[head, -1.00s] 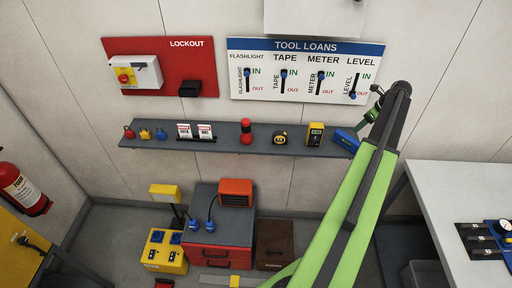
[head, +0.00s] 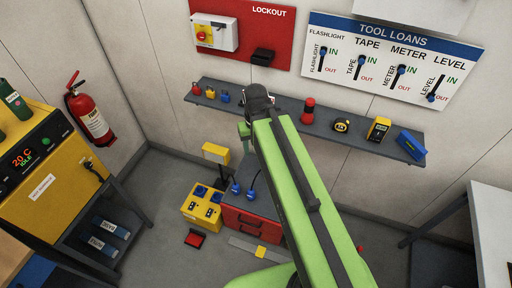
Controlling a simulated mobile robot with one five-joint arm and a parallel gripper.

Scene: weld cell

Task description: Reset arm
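My green arm (head: 300,205) rises from the bottom of the head view and reaches toward the shelf. Its dark end (head: 258,100) is in front of the left-middle part of the shelf. The gripper's fingers are hidden behind the arm's end, so I cannot tell whether they are open or shut. No held object is visible.
The grey shelf (head: 350,132) carries padlocks, a red flashlight (head: 308,110), a tape (head: 341,125), a yellow meter (head: 378,129) and a blue level (head: 411,145). Above are the lockout board (head: 280,35) and tool loans board (head: 400,55). A yellow cabinet (head: 60,180) stands left; floor between is partly clear.

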